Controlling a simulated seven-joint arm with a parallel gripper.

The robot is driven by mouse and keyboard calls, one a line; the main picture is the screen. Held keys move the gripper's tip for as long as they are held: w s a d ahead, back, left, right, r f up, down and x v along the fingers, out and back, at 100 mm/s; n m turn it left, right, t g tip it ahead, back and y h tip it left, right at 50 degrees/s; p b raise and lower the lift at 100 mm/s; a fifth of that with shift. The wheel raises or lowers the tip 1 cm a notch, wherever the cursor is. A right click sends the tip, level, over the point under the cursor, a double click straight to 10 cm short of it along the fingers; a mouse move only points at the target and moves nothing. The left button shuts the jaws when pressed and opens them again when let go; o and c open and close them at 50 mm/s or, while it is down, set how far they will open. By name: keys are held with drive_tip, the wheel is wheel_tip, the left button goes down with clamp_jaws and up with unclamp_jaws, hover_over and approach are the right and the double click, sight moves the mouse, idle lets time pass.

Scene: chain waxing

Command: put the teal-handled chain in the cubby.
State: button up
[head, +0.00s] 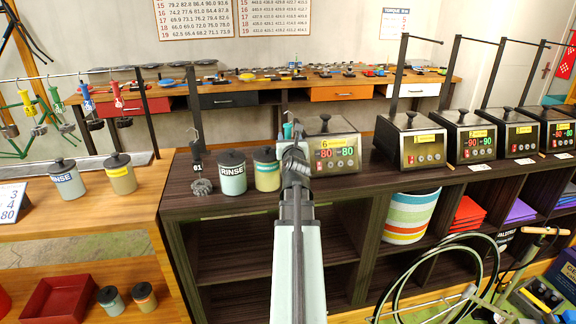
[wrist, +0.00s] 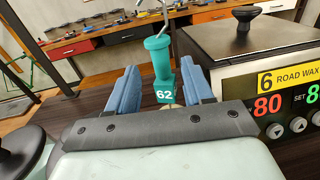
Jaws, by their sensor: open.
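My gripper (wrist: 160,66) is open, with one blue finger on each side of the handle and gaps visible between. In the head view a bit of the teal handle (head: 288,130) shows above my gripper (head: 293,148). The chain below the handle is hidden by my gripper. Open cubbies (head: 245,248) of dark wood lie under the counter; I cannot tell which one is meant.
The "6 Road Wax" pot (wrist: 268,75) stands close on the right. Rinse jars (head: 232,175) and a chain coil marked 61 (head: 201,187) are to the left. A striped bin (head: 408,218) fills a cubby at right. A bicycle wheel (head: 425,275) stands in front.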

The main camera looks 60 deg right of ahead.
sight(288, 132)
drive_tip(key=x, duration=0.6)
clamp_jaws()
idle(0.5)
